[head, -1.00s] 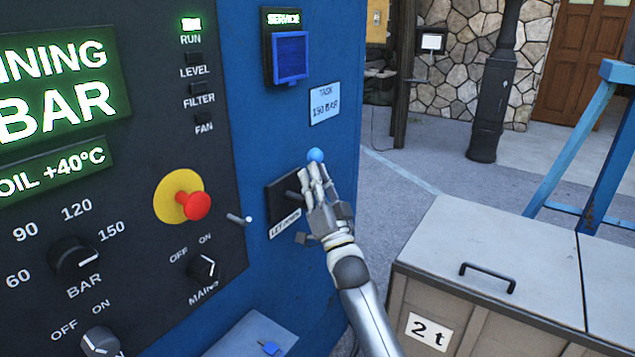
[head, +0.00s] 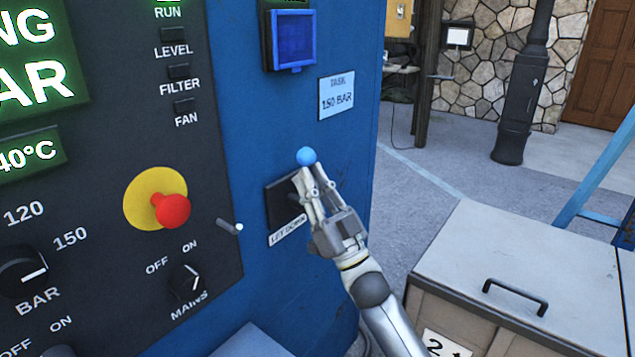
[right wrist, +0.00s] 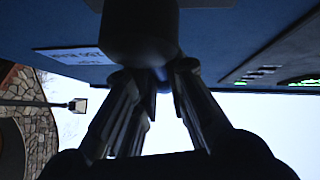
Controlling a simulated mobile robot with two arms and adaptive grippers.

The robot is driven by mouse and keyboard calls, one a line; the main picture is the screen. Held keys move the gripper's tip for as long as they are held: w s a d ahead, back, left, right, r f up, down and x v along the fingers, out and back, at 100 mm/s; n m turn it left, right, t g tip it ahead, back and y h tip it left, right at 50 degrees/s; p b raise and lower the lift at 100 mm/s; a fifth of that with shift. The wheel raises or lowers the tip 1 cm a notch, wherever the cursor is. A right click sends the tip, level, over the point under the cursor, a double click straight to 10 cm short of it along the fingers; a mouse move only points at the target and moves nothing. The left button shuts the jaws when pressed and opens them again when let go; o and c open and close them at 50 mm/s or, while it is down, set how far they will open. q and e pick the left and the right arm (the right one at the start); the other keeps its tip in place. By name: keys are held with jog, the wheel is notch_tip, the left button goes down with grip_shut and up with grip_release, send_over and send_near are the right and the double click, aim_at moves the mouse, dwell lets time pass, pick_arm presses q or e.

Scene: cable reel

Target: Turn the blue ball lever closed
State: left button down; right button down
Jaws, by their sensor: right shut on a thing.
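The blue ball (head: 306,156) of the lever sticks out above the dark plate (head: 281,204) marked "LET DOWN" on the blue cabinet. My right gripper (head: 308,178) comes up from the lower right. Its fingers are shut on the lever at the ball, with the ball showing just above the fingertips. The fingers hide the lever's stem. In the right wrist view a little blue shows between the fingers (right wrist: 160,75), and a dark rounded part blocks much of that view. My left gripper is not in view.
Left of the lever are a small grey peg (head: 229,227), a red stop button (head: 171,210) and the MAINS knob (head: 187,283). A "150 BAR" task label (head: 337,95) is above right. A handled crate (head: 490,245) stands at right, with open pavement beyond.

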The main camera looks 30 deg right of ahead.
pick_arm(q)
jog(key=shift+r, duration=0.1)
pick_arm(e)
jog(key=shift+d+r, duration=0.1)
jog(key=shift+r, duration=0.6)
jog(key=c, duration=1.6)
grip_release()
jog(key=shift+c, duration=0.2)
jog(key=shift+o, duration=0.9)
jog(key=shift+w+f, duration=0.15)
jog(key=shift+w, duration=0.2)
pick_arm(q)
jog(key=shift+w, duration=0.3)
pick_arm(e)
jog(key=shift+a+f, duration=0.1)
jog(key=shift+a, duration=0.2)
jog(key=shift+f, duration=0.1)
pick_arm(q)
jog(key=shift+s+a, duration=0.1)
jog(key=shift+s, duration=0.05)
pick_arm(e)
jog(key=shift+f, duration=0.1)
